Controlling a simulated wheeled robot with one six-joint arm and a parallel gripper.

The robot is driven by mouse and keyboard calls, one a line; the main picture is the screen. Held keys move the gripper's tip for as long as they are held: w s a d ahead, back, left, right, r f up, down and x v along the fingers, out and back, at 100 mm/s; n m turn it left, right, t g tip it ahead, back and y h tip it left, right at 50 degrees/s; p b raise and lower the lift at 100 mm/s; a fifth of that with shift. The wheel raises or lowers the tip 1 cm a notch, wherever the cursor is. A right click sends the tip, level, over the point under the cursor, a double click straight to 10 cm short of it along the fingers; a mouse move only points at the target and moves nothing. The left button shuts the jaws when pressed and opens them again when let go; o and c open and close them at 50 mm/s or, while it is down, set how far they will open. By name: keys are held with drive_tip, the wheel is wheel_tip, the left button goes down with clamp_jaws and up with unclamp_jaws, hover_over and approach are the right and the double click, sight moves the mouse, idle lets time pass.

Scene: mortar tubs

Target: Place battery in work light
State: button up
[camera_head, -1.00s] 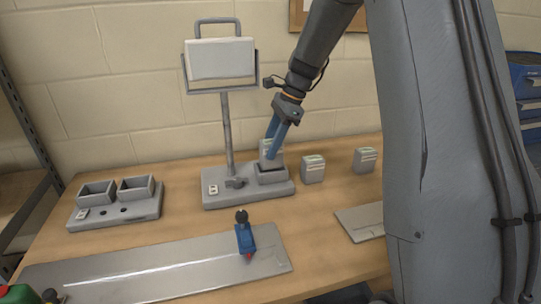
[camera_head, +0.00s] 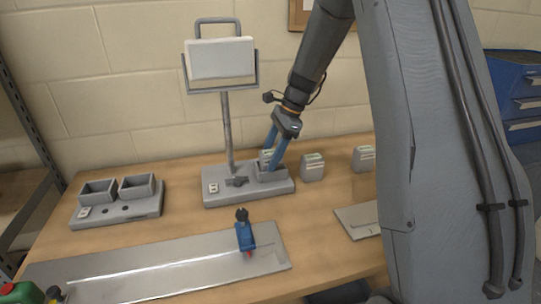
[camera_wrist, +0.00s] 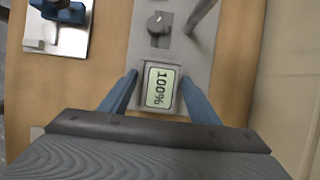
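The work light has a white lamp panel (camera_head: 221,59) on a pole above a grey base (camera_head: 222,196); the base also shows in the wrist view (camera_wrist: 150,50). A grey battery (camera_head: 265,156) sits upright in the socket at the base's right end, only its upper part showing. Its display reads 100% in the wrist view (camera_wrist: 161,87). My gripper (camera_head: 268,160) is open, its blue fingers spread on either side of the battery and socket. In the wrist view the fingers (camera_wrist: 160,82) stand apart from the display's edges.
Two more grey batteries stand right of the light, one near (camera_head: 312,168) and one farther (camera_head: 363,158). A charger with two empty bays (camera_head: 118,208) is at left. A metal plate (camera_head: 150,268) with a blue tool (camera_head: 245,237) lies in front.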

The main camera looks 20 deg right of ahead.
drive_tip(key=shift+r, duration=0.1)
drive_tip(key=b+v, duration=0.3)
drive_tip(key=v, duration=0.9)
drive_tip(key=s+a+f+n+h, duration=0.1)
drive_tip(key=s+f+n, duration=0.4)
drive_tip(key=s, duration=0.3)
drive_tip(key=s+a+f+n+h, duration=0.2)
drive_tip(key=s+f+n, duration=0.3)
drive_tip(key=s+n, duration=0.2)
drive_tip(key=s+a+f+n+t+h, duration=0.1)
drive_tip(key=s+f+n, duration=0.4)
drive_tip(key=s, duration=0.6)
drive_tip(key=shift+a+f+n, duration=0.15)
drive_tip(key=shift+a+n, duration=0.15)
drive_tip(key=shift+n, duration=0.3)
